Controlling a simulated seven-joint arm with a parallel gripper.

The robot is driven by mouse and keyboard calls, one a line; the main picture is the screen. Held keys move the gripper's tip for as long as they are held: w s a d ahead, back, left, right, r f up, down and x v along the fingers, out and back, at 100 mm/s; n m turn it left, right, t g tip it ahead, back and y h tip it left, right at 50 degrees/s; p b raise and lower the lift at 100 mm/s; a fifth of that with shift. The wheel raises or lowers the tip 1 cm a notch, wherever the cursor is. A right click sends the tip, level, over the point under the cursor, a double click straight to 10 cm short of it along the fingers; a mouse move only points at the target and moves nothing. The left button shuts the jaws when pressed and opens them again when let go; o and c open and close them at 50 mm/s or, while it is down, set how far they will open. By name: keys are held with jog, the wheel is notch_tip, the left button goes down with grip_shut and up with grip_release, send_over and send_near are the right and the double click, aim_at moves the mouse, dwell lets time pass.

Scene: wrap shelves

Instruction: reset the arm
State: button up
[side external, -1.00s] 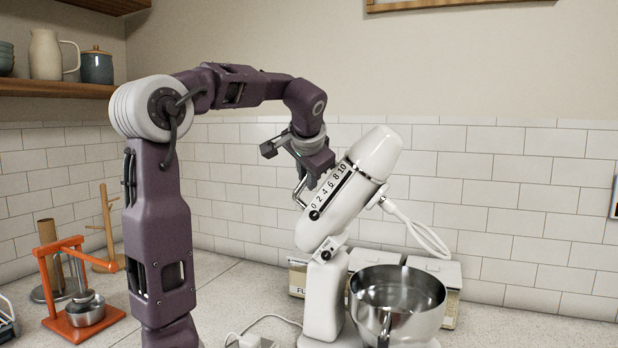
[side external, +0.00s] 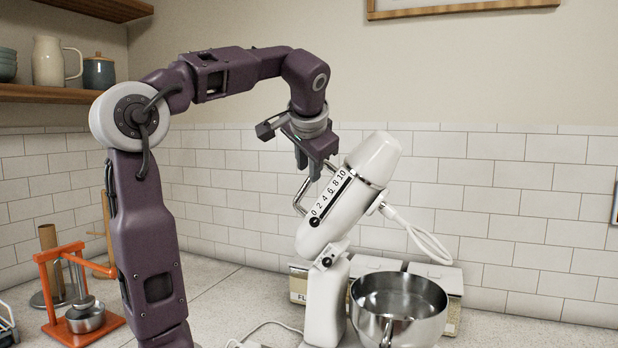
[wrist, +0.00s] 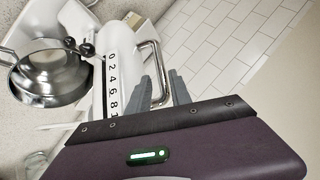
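My gripper (side external: 308,172) points down in the side view, just above the metal loop handle (side external: 301,196) of the white stand mixer (side external: 345,192). Its two grey fingers stand apart, with nothing held between them. In the wrist view, the fingers (wrist: 164,72) show in front of the mixer's handle (wrist: 157,55), part of which appears through the gap.
Pale boxes (side external: 445,276) stand behind the mixer against the tiled wall. An orange stand (side external: 62,290) with a small metal pot and wooden posts are at left. A shelf (side external: 50,92) with a jug is at upper left.

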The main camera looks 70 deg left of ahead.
jog(key=shift+d, duration=0.1)
dwell(0.4)
jog(key=s+d+f+m+t+h, duration=0.1)
jog(key=s+d+f+h, duration=0.3)
jog(key=d+f, duration=0.6)
jog(key=s+d+f+m+t+h, duration=0.1)
jog(key=s+d+f+h, duration=0.4)
jog(key=d, duration=1.2)
jog(key=s+f+m, duration=0.1)
jog(key=s+f, duration=0.2)
jog(key=f, duration=0.2)
jog(key=shift+s+d+f+m, duration=0.2)
jog(key=shift+d+f+m, duration=0.05)
jog(key=shift+f+m, duration=0.15)
